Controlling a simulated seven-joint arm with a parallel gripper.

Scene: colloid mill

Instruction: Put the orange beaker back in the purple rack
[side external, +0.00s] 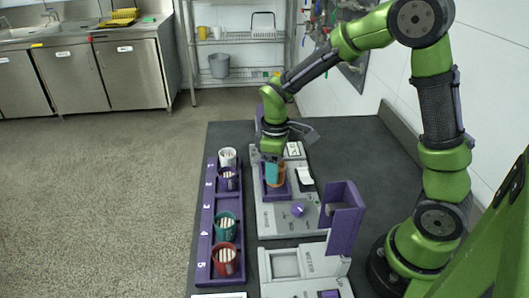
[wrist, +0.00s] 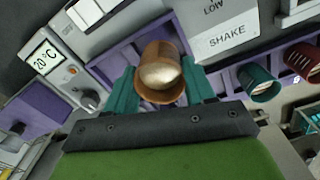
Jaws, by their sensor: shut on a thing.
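The orange beaker (wrist: 161,73) is between the teal fingers of my gripper (wrist: 162,92) in the wrist view, with pale contents inside. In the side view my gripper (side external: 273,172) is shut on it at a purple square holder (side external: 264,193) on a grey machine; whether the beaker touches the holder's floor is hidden. The long purple rack (side external: 205,222), numbered along its left edge, lies left of the machine. It holds a white beaker (side external: 228,156), a purple beaker (side external: 228,179), a green beaker (side external: 226,226) and a red beaker (side external: 225,262). The place by number 3 looks empty.
The machine has a purple knob (side external: 297,209) and a SHAKE label (wrist: 228,40). A tall purple bracket (side external: 343,213) stands to its right. A grey unit (side external: 285,263) sits at the front. Dark bench top (side external: 345,155) is clear behind the bracket.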

